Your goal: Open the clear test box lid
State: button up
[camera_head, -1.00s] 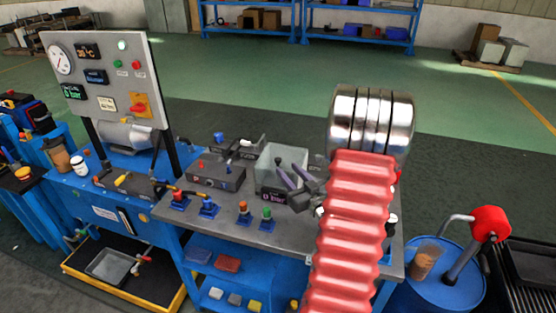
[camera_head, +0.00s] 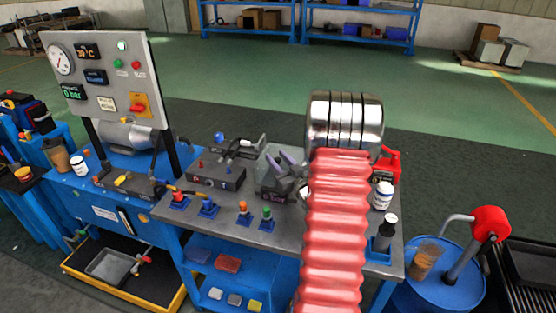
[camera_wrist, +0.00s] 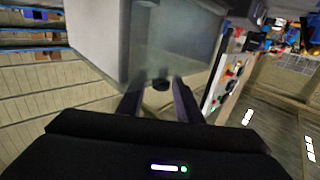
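The clear test box (camera_head: 268,158) stands on the grey bench top, partly hidden behind my gripper. In the wrist view its see-through panel (camera_wrist: 172,42) fills the upper middle. A small dark knob (camera_wrist: 160,85) shows at the panel's near edge. My gripper (camera_head: 291,158) is at the box's right side in the head view. In the wrist view my gripper's fingers (camera_wrist: 158,98) are apart, on either side of the knob. I cannot tell whether they touch it. The lid's own outline is not clear in the head view.
A grey valve block (camera_head: 217,173) stands left of the box. Coloured fittings (camera_head: 243,213) stand along the bench's front. A red can (camera_head: 386,165), a white jar (camera_head: 382,195) and a dark bottle (camera_head: 387,233) are at the right. A gauge panel (camera_head: 103,80) rises at the left.

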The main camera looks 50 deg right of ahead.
grip_shut()
dwell(0.3)
